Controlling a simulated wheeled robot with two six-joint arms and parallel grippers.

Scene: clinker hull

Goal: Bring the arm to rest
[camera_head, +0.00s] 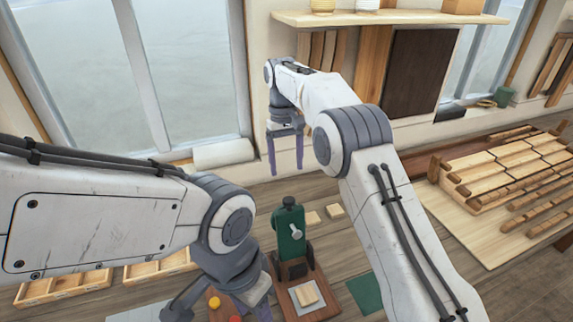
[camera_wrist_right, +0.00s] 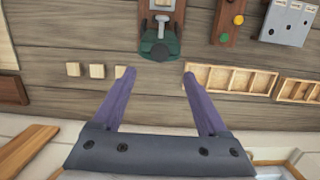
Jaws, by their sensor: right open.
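My right gripper (camera_head: 286,160) hangs fingers down above the far side of the bench in the head view, apart from everything. In the right wrist view its two purple fingers (camera_wrist_right: 158,78) are spread with nothing between them. My left gripper (camera_head: 250,306) is low in the head view, near the green press; its arm hides much of it and the frame edge is close, so its jaw state does not show. The green press (camera_head: 289,232) stands upright on a wooden base, with a wooden block (camera_head: 306,293) on its grey plate. The press also shows in the right wrist view (camera_wrist_right: 158,47).
Small wooden blocks (camera_head: 334,211) lie behind the press. A green mat (camera_head: 364,294) lies right of it. Divided wooden trays (camera_head: 65,290) are at the left. A slatted wooden assembly (camera_head: 500,165) on a board fills the right. A shelf (camera_head: 390,18) runs along the wall.

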